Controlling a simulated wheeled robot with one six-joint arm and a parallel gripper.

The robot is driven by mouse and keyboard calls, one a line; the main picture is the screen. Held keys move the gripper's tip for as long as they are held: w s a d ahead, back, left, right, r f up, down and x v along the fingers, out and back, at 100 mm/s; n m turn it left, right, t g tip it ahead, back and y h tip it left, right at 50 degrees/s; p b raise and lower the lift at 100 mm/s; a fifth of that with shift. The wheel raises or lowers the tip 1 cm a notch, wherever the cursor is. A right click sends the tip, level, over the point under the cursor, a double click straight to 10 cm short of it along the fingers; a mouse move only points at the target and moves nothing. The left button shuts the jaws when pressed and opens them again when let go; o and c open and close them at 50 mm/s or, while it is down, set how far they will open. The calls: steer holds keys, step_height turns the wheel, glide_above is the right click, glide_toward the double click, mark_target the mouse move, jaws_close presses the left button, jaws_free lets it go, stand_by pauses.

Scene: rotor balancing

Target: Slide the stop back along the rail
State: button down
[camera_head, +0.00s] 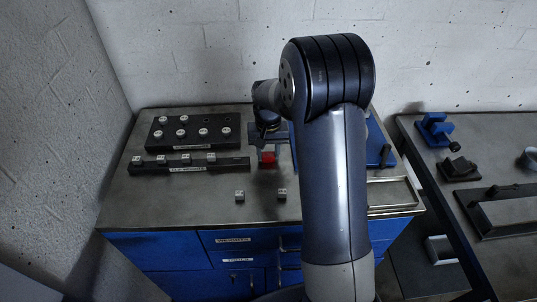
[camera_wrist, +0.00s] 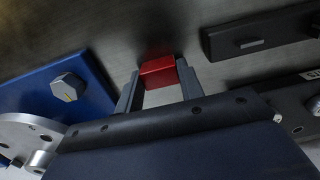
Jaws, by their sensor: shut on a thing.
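A small red block (camera_head: 268,159), which I take for the stop, is near the middle of the workbench. The red block also shows in the wrist view (camera_wrist: 158,71), between the two grey fingers of my gripper (camera_wrist: 158,80). The fingers are shut on it from both sides. In the head view my gripper (camera_head: 267,151) reaches down to the block from behind, and my arm covers much of the area to its right. I cannot clearly make out the rail or how the block sits on it.
A black rack (camera_head: 194,147) of round weights and a long black strip (camera_head: 224,165) with more weights are left of the block. Two small weights (camera_head: 239,195) (camera_head: 282,194) lie in front. A blue plate with a hex bolt (camera_wrist: 68,86) is close by. A side table (camera_head: 440,185) stands right.

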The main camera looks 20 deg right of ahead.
steer(key=w, duration=0.3)
steer(key=w+d+p, duration=0.1)
steer(key=w, duration=0.5)
steer(key=shift+d, duration=0.4)
steer(key=c, duration=0.9)
jaws_free()
steer(key=shift+r, duration=0.1)
step_height(320, 180, up, 11)
steer(key=shift+f+b, duration=0.15)
steer(key=shift+b, duration=0.25)
